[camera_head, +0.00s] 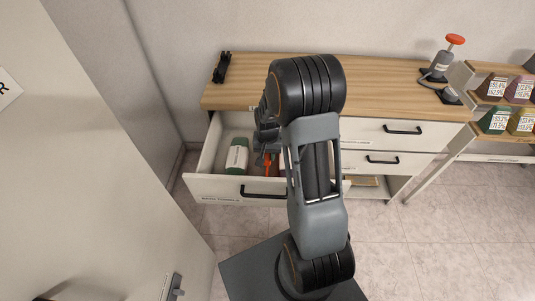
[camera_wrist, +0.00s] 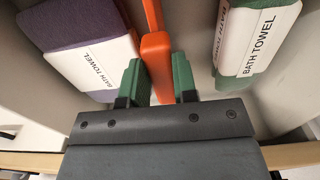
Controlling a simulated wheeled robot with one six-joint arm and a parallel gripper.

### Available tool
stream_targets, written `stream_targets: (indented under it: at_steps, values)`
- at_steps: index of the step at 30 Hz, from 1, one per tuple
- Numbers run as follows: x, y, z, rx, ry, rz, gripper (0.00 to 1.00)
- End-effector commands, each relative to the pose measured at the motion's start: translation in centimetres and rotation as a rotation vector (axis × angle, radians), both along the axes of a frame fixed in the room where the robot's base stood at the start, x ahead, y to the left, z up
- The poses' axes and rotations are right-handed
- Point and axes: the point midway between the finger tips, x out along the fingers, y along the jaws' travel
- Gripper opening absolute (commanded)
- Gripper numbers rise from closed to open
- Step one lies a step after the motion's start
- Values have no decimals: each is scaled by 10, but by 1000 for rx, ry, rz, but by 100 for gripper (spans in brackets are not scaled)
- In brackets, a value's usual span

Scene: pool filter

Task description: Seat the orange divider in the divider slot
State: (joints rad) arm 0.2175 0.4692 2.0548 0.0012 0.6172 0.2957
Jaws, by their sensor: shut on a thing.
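The orange divider (camera_wrist: 155,50) stands between my fingers in the wrist view and runs on upward between the two towels. It also shows partly behind my arm in the head view (camera_head: 269,165). My gripper (camera_wrist: 159,78) is shut on it, with one green fingertip on each side. In the head view the divider is inside the open drawer (camera_head: 222,188). A green bath towel (camera_wrist: 250,45) lies to the right in the wrist view, and a purple bath towel (camera_wrist: 75,30) lies to the left. The divider slot is not clearly visible, so I cannot tell how the divider sits against it.
The wooden counter (camera_head: 390,95) is above the open drawer. A black item (camera_head: 221,67) is at its left end, and a red-knobbed device (camera_head: 443,60) is at its right. Closed drawers (camera_head: 385,135) are beside the open one. A rack of labelled boxes (camera_head: 497,120) stands right.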

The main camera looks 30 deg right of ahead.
Motion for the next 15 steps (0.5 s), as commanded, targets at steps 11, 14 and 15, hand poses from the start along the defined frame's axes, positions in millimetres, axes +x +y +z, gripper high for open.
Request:
stream_targets:
  at_steps: [11,14,15]
  values:
    - [0,0,0,0,0,0,56]
    - [0,0,0,0,0,0,56]
    - [0,0,0,0,0,0,56]
